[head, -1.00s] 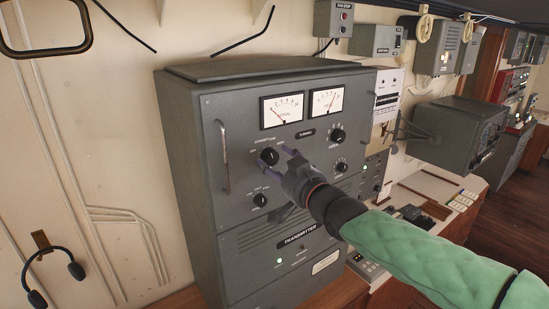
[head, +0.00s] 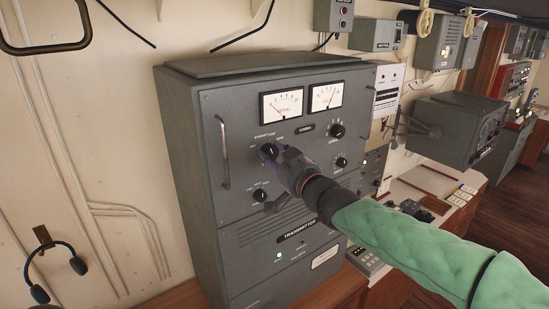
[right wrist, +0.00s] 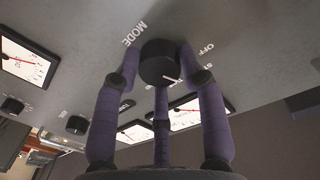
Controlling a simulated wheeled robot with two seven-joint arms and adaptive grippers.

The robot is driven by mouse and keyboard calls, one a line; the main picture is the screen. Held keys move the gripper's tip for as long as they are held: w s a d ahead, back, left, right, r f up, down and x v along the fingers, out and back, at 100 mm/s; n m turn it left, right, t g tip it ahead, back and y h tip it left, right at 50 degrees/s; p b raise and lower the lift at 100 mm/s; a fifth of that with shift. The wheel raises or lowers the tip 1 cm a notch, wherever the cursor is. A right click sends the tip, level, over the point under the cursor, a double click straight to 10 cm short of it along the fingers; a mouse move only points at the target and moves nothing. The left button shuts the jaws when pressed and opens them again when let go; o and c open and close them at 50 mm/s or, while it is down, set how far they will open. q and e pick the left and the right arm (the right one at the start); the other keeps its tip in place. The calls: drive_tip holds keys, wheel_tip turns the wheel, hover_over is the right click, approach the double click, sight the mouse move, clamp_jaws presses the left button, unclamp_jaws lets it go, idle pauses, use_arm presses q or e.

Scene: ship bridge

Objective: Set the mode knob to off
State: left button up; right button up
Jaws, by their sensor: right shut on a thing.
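The mode knob (head: 268,151) is a round black knob on the upper left of the grey transmitter's front panel. My right gripper (head: 276,153) is at this knob and hides part of it. In the right wrist view, the purple fingers of the gripper (right wrist: 160,75) are closed around the knob (right wrist: 157,58). A white pointer mark shows on the knob's face, directed right and slightly down. The label OFF (right wrist: 207,47) is to the right of the knob, and MODE (right wrist: 134,35) is to its left. Another label is partly hidden by a finger. My left gripper is out of view.
The transmitter cabinet (head: 200,225) has two meters (head: 282,106) above the knob and a vertical handle (head: 223,150) to its left. Another knob (head: 260,195) sits just below, close to my gripper. A headset (head: 78,265) hangs on the wall at lower left.

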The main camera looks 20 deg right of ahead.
drive_tip(key=shift+f+n+b, duration=0.3)
drive_tip(key=shift+f+b, duration=0.1)
drive_tip(key=shift+b, duration=0.2)
drive_tip(key=n+b, duration=0.5)
drive_tip(key=shift+w+f, duration=0.1)
drive_tip(key=shift+f, duration=0.05)
drive_tip(key=shift+n+b, duration=0.4)
drive_tip(key=shift+n, duration=0.7)
drive_tip(key=o, duration=1.2)
drive_tip(key=shift+c, duration=0.2)
drive_tip(key=shift+y, duration=0.3)
drive_tip(key=shift+r, duration=0.2)
